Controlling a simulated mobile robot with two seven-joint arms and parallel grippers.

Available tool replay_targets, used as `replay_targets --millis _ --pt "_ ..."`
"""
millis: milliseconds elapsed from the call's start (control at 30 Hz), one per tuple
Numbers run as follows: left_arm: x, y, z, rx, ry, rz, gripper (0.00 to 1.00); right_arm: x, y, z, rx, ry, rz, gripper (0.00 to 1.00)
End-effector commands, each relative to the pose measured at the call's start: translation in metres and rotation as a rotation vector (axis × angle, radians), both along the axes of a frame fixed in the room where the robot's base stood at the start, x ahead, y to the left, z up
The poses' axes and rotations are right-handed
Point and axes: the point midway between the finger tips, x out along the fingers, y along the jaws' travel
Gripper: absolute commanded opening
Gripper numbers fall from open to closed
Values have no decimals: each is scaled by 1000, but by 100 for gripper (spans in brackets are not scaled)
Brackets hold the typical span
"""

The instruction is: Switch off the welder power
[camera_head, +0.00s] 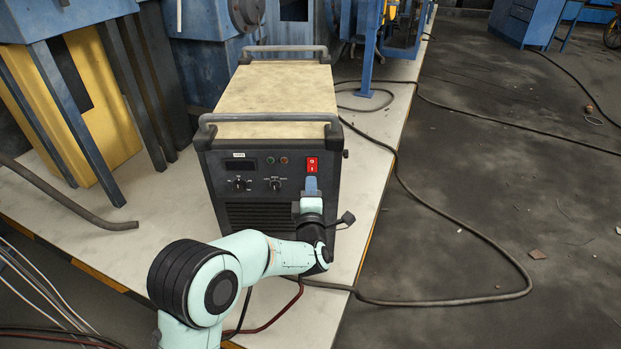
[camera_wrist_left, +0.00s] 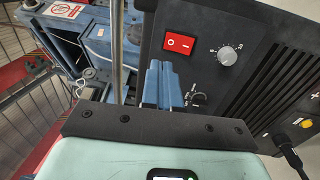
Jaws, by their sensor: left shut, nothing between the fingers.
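The welder (camera_head: 270,129) is a dark box with a beige top and two grey handles, standing on a pale platform. Its red power switch (camera_head: 312,165) is at the upper right of the front panel. In the left wrist view the red rocker switch (camera_wrist_left: 179,43) shows a white line and a circle, beside a grey knob (camera_wrist_left: 229,57). My left gripper (camera_head: 311,184) is shut and empty, with its blue fingers just below the switch in the head view. In the wrist view the fingers (camera_wrist_left: 161,72) point at the panel near the switch; contact cannot be told. My right gripper is not in view.
A black cable (camera_head: 480,238) runs from the welder over the platform edge onto the dark floor. Blue machinery (camera_head: 200,55) stands behind and left. A bent pipe (camera_head: 68,198) lies at left. The floor at right is mostly clear.

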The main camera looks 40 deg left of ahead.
Motion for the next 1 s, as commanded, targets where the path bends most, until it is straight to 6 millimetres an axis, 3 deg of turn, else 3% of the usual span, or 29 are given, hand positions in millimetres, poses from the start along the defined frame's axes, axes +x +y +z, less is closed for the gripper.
replay_targets --millis 100,333,1000 --pt "-19 -17 5 -1 0 -3 0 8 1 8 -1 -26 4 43" --pt "-39 -33 6 -1 1 -1 0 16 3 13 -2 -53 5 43" --pt "-41 -35 5 2 9 -3 0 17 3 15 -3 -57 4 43"
